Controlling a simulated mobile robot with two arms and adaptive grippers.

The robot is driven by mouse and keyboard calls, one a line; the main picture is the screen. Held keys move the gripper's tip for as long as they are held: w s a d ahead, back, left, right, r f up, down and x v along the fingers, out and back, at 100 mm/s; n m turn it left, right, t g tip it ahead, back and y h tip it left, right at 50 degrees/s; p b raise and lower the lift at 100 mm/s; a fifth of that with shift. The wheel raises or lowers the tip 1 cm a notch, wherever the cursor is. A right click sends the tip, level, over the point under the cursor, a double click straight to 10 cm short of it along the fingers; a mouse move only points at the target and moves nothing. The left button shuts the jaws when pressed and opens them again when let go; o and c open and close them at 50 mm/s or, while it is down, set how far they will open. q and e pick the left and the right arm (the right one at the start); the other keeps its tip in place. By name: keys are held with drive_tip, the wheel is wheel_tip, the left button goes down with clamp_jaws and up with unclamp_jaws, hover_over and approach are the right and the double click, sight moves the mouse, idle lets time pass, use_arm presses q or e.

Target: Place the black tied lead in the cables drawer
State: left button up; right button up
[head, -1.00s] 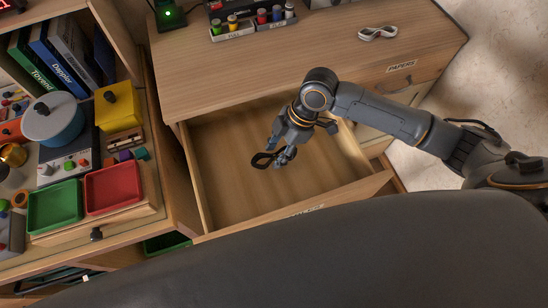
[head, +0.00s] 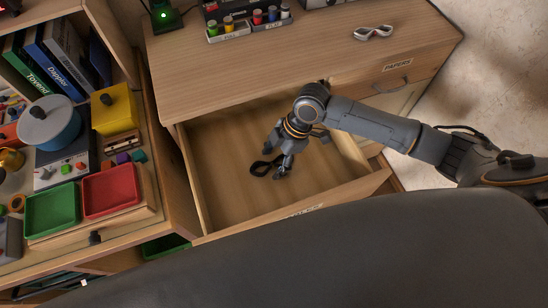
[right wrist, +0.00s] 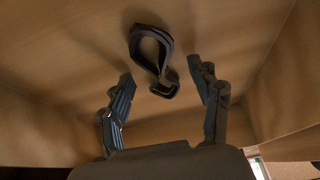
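The black tied lead (head: 262,168) is a small dark loop in the open cables drawer (head: 222,205). In the right wrist view the lead (right wrist: 150,48) appears to lie on the drawer's wooden floor, just beyond the fingertips. My right gripper (head: 275,163) reaches down into the drawer beside the lead. In its wrist view the two fingers (right wrist: 164,88) are spread apart, with a gap between each finger and the lead. My left gripper is not in view.
A white tied lead (head: 373,33) lies on the desk top (head: 240,65). A drawer labelled PAPERS (head: 397,65) is shut at the right. A shelf with a green tray (head: 52,210) and a red tray (head: 110,190) stands left. A dark chair back (head: 330,255) fills the foreground.

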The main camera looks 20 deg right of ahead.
drive_tip(key=shift+r, duration=0.1)
drive_tip(key=shift+d+r, duration=0.1)
drive_tip(key=shift+r, duration=0.2)
drive_tip(key=v, duration=1.1)
drive_tip(key=shift+r, duration=0.25)
drive_tip(key=shift+d, duration=0.1)
